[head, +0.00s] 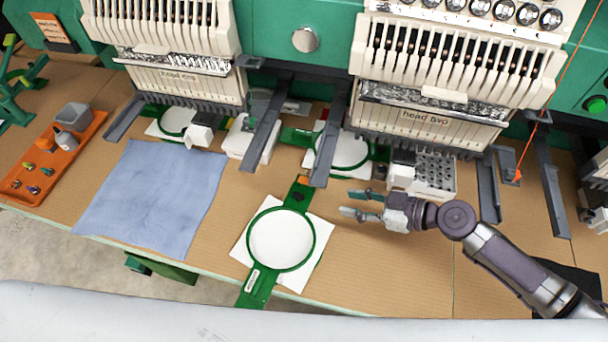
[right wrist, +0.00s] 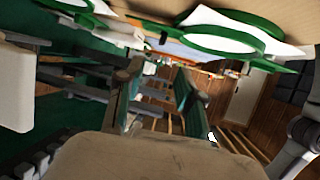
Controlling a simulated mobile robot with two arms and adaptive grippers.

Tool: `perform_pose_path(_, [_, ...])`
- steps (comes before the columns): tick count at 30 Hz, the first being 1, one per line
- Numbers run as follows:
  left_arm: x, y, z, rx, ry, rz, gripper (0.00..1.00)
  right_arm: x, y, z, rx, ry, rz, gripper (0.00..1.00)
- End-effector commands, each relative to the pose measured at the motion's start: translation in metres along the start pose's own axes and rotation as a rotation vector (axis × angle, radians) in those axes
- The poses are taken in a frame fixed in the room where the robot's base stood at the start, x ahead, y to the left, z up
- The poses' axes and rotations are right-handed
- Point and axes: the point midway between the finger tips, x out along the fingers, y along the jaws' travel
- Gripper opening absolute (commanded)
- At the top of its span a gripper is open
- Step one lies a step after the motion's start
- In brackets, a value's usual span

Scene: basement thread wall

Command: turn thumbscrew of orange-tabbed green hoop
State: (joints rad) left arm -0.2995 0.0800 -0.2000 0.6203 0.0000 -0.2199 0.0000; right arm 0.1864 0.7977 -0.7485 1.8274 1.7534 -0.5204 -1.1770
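The orange-tabbed green hoop (head: 314,238) lies on the table front, around white fabric. Its orange tab (head: 304,179) is at the far end of its green bracket, with a small dark part, seemingly the thumbscrew (head: 299,196), just nearer. My right gripper (head: 347,202) is open and empty, right of that bracket and apart from it, its fingers pointing left. In the right wrist view the gripper (right wrist: 158,88) has nothing between its fingers. A green hoop (right wrist: 210,40) shows along the top of that view, beyond the fingertips. My left gripper is not in view.
Two embroidery heads (head: 182,85) (head: 430,120) overhang the back, with grey arms (head: 330,140) reaching forward. Another green hoop (head: 366,152) sits under the right head. A blue cloth (head: 150,195) and an orange tray (head: 62,160) lie left. Bare table lies right of the front hoop.

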Motion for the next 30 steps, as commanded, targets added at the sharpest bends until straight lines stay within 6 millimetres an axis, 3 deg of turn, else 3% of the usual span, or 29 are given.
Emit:
perform_pose_path(7, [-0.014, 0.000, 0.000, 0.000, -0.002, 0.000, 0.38, 0.024, -0.001, -0.004, 0.003, 0.003, -0.002, 0.38])
perform_pose_path(21, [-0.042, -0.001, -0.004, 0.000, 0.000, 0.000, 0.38, 0.117, -0.001, -0.002, 0.001, 0.000, -0.001, 0.38])
perform_pose_path(30, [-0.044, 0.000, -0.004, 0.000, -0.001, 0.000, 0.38, 0.138, -0.001, 0.000, 0.001, 0.000, -0.001, 0.38])
